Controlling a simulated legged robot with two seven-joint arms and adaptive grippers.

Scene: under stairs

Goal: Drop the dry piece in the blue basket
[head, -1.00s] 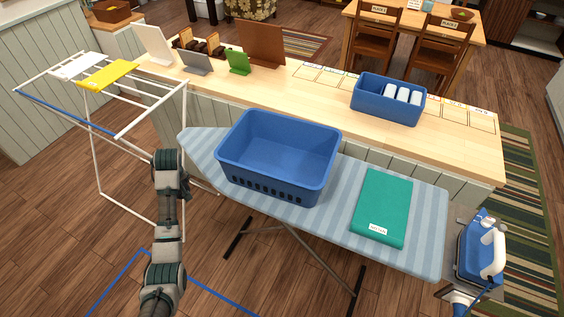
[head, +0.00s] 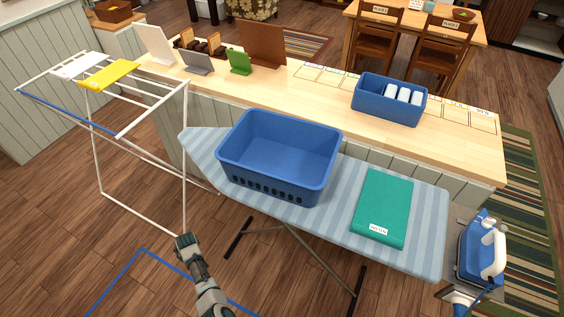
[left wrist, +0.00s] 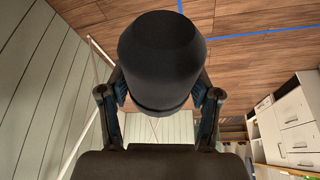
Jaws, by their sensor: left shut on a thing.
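The blue basket (head: 278,178) stands on the striped ironing board and looks empty inside. A yellow cloth (head: 108,74) and a white cloth (head: 78,66) hang over the drying rack at the left; I cannot tell which is dry. My left gripper (left wrist: 160,92) is in the left wrist view, with a finger on each side of a dark rounded thing (left wrist: 162,55) and shut on it. In the head view my left arm comes up from the bottom, between the rack and the ironing board, below the basket. My right gripper is not in view.
The white drying rack (head: 150,116) stands at the left. The ironing board (head: 335,212) carries a folded green cloth (head: 383,205), with an iron (head: 482,250) at its right end. A smaller blue bin (head: 385,108) with white things stands on the wooden counter (head: 325,105) behind.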

